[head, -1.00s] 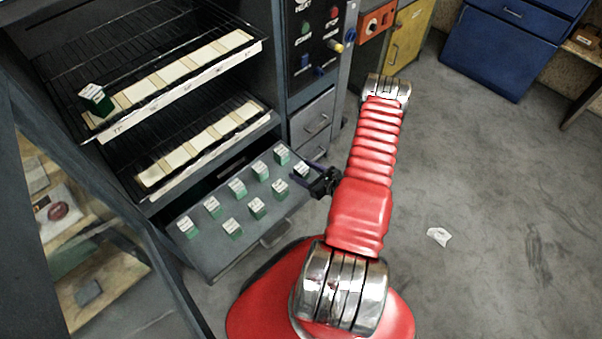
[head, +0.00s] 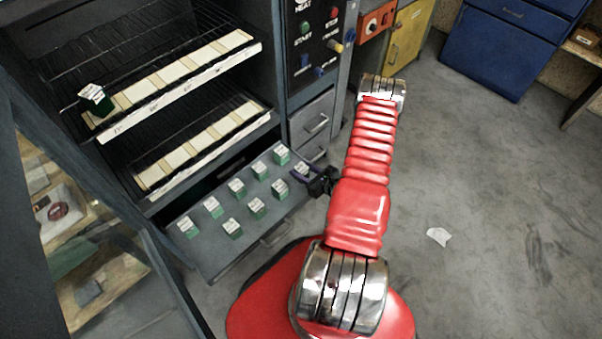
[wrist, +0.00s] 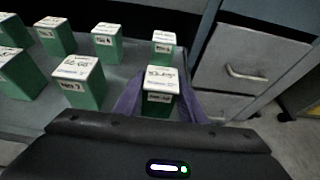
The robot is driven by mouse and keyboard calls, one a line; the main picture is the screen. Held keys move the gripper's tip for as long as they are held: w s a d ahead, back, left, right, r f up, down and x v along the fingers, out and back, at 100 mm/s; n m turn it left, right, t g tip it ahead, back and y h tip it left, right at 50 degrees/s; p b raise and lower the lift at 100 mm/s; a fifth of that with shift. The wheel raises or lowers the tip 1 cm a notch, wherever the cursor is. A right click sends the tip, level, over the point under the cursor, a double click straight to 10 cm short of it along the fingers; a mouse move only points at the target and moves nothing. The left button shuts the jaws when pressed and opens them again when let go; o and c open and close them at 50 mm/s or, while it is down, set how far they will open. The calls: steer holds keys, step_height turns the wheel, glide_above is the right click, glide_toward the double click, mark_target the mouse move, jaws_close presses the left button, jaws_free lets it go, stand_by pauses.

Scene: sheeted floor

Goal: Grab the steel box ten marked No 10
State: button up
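Several green boxes with white labelled tops stand in rows on a grey pulled-out tray (head: 207,243). The box at the tray's right end (head: 302,168) stands by my gripper (head: 308,178) in the head view. In the wrist view this box (wrist: 160,92) stands upright between the two purple fingers of my gripper (wrist: 160,100), one on each side. The fingers look open, with no clear grip on it. Its label is too blurred to read for sure. Another green box (head: 96,100) stands alone on the upper rack at left.
In the wrist view a box (wrist: 164,42) stands just behind the one between my fingers, and another (wrist: 77,82) is close on the left. A grey drawer cabinet (head: 312,120) stands beyond the tray. Open floor (head: 470,190) with a paper scrap (head: 438,236) lies to the right.

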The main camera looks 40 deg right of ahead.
mark_target(301, 167)
steer(key=c, duration=0.8)
steer(key=shift+r, duration=0.1)
steer(key=shift+r, duration=4.95)
